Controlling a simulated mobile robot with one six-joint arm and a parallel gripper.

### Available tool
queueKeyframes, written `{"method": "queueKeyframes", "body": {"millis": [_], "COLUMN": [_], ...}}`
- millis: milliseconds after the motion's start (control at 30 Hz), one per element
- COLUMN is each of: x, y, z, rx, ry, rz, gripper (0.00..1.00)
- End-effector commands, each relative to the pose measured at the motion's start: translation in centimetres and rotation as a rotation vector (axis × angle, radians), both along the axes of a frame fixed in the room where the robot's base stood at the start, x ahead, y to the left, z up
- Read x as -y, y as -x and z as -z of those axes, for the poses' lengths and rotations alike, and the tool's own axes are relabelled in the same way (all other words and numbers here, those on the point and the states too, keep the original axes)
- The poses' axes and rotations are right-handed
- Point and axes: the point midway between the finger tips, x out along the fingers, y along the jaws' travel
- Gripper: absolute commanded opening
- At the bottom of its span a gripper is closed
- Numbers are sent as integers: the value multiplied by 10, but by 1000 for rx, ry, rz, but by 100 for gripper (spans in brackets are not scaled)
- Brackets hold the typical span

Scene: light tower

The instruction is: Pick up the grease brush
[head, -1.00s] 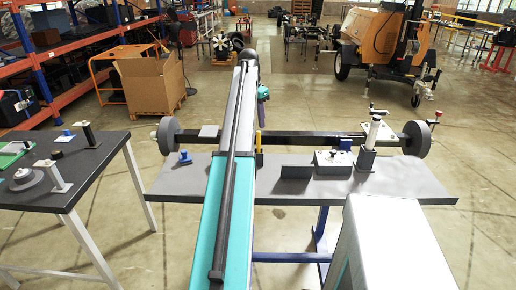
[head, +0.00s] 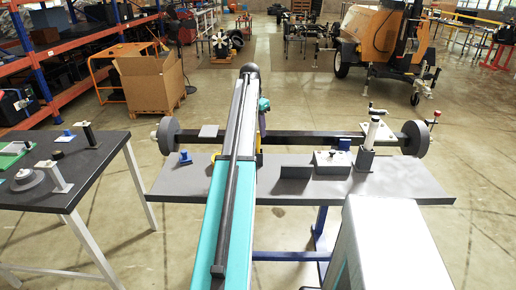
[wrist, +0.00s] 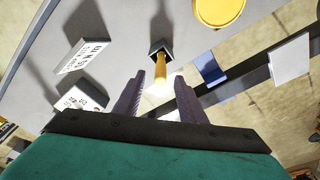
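In the wrist view a yellow upright handle (wrist: 160,66), which looks like the grease brush, stands in a dark square holder (wrist: 156,46) on the grey bench (wrist: 112,20). Its lower end is hidden inside the holder. My gripper (wrist: 160,80) is open, with its two dark ridged fingers spread to either side of the handle. The handle's near end shows between the fingertips; I cannot tell whether either finger touches it. In the head view my arm covers the gripper and most of that spot on the bench (head: 410,185).
The wrist view shows a yellow disc (wrist: 218,10), a blue block (wrist: 210,68), a white plate (wrist: 290,58) and two lettered boxes, one (wrist: 83,56) upper left, one (wrist: 82,100) near the left finger. A dark bar with wheels (head: 310,143) runs behind the bench.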

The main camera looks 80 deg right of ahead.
Motion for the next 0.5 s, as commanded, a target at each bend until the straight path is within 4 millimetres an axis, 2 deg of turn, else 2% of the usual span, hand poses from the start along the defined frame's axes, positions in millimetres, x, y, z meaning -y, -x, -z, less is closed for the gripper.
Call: {"method": "queueKeyframes", "body": {"millis": [200,500], "x": [3,4], "y": [2,2], "z": [20,28], "rx": [1,1], "ry": [-1,1], "rz": [0,-1], "gripper": [37,37]}}
